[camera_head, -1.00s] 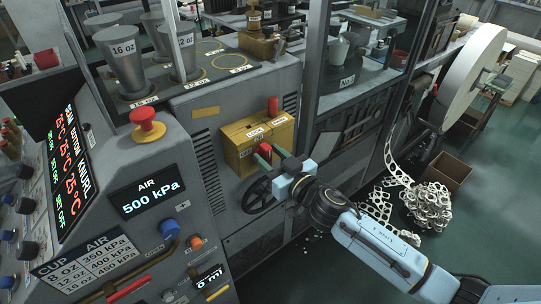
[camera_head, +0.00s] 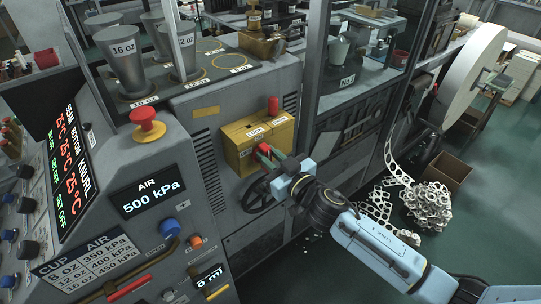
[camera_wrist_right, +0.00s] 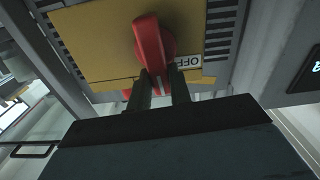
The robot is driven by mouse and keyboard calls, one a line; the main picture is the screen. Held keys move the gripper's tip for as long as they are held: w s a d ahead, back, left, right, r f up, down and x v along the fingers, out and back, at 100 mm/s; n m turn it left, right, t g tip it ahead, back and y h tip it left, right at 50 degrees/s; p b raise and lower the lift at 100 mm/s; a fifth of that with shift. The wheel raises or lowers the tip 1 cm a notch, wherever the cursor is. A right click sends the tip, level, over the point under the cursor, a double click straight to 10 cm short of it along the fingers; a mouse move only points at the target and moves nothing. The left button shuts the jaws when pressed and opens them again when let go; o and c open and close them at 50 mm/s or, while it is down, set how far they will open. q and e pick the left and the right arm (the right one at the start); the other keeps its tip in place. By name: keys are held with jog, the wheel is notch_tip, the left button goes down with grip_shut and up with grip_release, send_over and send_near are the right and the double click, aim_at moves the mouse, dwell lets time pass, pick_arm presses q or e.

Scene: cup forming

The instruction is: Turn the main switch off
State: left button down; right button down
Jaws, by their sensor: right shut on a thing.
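The main switch is a red rotary handle (camera_head: 263,151) on the front of a yellow box (camera_head: 235,157) on the machine. It also shows large in the right wrist view (camera_wrist_right: 150,42), running slightly slanted from top to bottom, with an OFF label (camera_wrist_right: 190,62) to the right of its lower end. My right gripper (camera_head: 272,158) is shut on the handle. In the right wrist view its two dark fingers (camera_wrist_right: 163,90) sit either side of the handle's lower end. My left gripper is not in view.
A black handwheel (camera_head: 258,195) is just below the box. A red emergency button (camera_head: 147,121) is on the console at left. A window frame post stands right of the box.

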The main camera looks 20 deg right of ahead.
aim_at(254, 160)
jog(key=n, duration=0.4)
jog(key=a+f+n, duration=0.1)
jog(key=n, duration=0.3)
jog(key=a+n, duration=0.1)
jog(key=n, duration=0.4)
jog(key=shift+s+f, duration=0.3)
jog(key=shift+s, duration=0.05)
jog(key=shift+a+f+n, duration=0.1)
jog(key=shift+f+n, duration=0.1)
jog(key=shift+n, duration=0.85)
jog(key=shift+f+n, duration=0.2)
jog(key=shift+n, duration=0.85)
jog(key=c, duration=1.3)
grip_release()
jog(key=shift+s, duration=0.15)
jog(key=b+v, duration=0.2)
jog(key=v, duration=1.1)
jog(key=shift+s, duration=0.1)
